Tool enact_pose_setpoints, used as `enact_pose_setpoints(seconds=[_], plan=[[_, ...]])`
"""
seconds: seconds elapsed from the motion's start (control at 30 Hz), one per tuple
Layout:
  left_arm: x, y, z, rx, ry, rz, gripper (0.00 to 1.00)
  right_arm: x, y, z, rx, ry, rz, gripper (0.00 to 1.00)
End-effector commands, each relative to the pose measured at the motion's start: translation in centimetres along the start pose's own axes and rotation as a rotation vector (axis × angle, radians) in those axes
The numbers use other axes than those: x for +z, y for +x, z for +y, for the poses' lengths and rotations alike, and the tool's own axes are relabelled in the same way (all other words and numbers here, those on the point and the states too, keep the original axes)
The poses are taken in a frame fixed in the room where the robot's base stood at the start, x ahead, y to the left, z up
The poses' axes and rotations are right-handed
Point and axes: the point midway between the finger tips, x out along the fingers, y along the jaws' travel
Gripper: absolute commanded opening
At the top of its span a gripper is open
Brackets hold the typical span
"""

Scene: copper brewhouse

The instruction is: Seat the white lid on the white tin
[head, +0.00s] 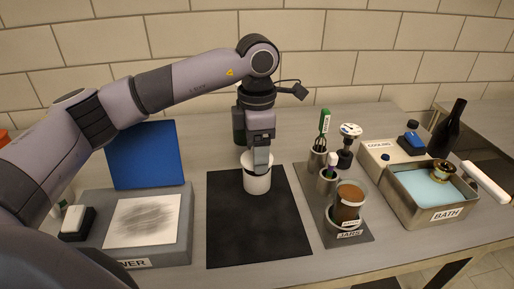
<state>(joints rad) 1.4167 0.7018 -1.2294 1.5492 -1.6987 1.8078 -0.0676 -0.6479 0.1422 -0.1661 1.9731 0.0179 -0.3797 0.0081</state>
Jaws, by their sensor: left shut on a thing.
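The white tin (257,185) stands upright on the black mat (235,235) in the middle of the table. My left gripper (260,168) points down over the tin and is shut on the white lid (246,160) at the tin's top. The fingers cover part of the lid and the tin's front. I cannot tell whether the lid sits level on the rim or just above it. My right gripper is not in view.
A grey box with a scribbled white plate (143,221) and a blue panel (145,155) stand left. Jars and utensils (349,203) stand right, with the bath (433,195) and a bottle (447,130) beyond. The mat's front is clear.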

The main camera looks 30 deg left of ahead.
Motion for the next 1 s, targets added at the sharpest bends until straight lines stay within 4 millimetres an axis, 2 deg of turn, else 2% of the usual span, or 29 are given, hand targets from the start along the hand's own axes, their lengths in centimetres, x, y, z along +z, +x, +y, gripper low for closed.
enact_pose_setpoints(seconds=[1.0], plan=[[0.0,1.6,0.0,0.0,0.0,0.0,0.29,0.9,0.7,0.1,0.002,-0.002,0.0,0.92]])
